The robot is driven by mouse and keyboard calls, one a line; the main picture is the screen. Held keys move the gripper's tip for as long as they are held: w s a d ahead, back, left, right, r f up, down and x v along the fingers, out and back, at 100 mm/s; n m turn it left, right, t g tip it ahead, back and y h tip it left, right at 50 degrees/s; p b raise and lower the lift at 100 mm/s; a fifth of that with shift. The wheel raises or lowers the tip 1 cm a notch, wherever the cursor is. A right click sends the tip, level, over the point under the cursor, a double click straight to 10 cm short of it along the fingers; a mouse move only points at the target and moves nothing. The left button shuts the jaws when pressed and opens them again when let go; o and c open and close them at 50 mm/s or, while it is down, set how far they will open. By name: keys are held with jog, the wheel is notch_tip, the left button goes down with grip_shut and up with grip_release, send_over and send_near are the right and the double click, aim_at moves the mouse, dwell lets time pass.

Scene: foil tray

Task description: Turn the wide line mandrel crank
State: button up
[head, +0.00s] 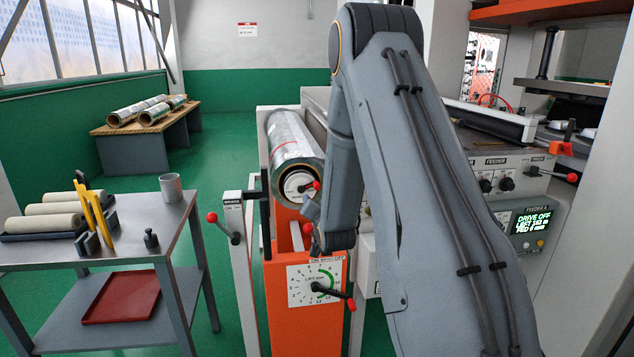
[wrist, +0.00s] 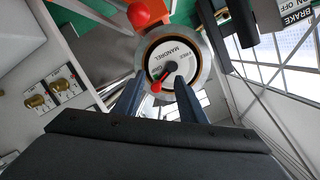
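The wide line mandrel (head: 299,184) is a pale round face at the near end of a foil roll, and its crank has a red knob (head: 316,185). In the wrist view the mandrel face (wrist: 184,60) bears the word MANDREL. Its short dark crank (wrist: 165,75) ends in a red knob (wrist: 157,87) at lower left of the hub. My gripper (wrist: 158,94) is open, with its two dark fingers apart on either side of the knob in the picture. Contact cannot be told. In the head view my gripper (head: 311,214) is partly hidden by my arm, just below the mandrel.
A dial panel (head: 315,285) with a red-tipped handle is below the mandrel. The brake lever (head: 231,228) stands left of it. A side table (head: 120,235) with rolls and a mug is further left.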

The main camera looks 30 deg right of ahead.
aim_at(317, 187)
jog(key=w+d, duration=0.1)
jog(key=w, duration=0.1)
jog(key=w+d+r+m+t+p, duration=0.1)
jog(key=w+d, duration=0.1)
jog(key=w, duration=0.1)
jog(key=w+d+r+t+h+p, duration=0.1)
jog(key=w, duration=0.2)
jog(key=shift+w+d, duration=0.15)
jog(key=shift+d, duration=0.25)
grip_shut()
